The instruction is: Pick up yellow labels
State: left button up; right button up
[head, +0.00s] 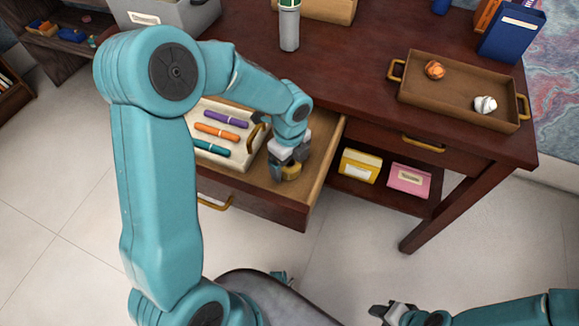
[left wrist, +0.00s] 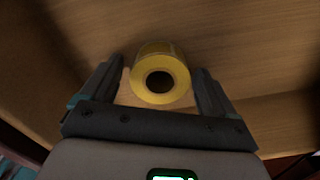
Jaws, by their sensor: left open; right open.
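The yellow labels (head: 291,171) are a roll with a dark round core, in the open drawer (head: 319,190) of the desk. In the left wrist view the roll (left wrist: 160,92) lies between the two fingers of my left gripper (left wrist: 160,95). The fingers are open, with a gap visible at each side of the roll. In the head view my left gripper (head: 287,165) reaches down into the drawer from above and partly hides the roll. My right gripper (head: 381,311) is at the bottom of the head view, open, empty and away from the desk.
A cream tray (head: 241,162) with purple, orange and teal pens lies left of the roll in the drawer. A brown tray (head: 440,105) with two crumpled balls stands on the desk. Yellow (head: 360,166) and pink (head: 408,179) boxes sit on the lower shelf.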

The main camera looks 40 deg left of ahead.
pick_arm(q)
jog(key=shift+f, duration=0.1)
jog(key=c, duration=1)
jog(key=shift+c, duration=0.3)
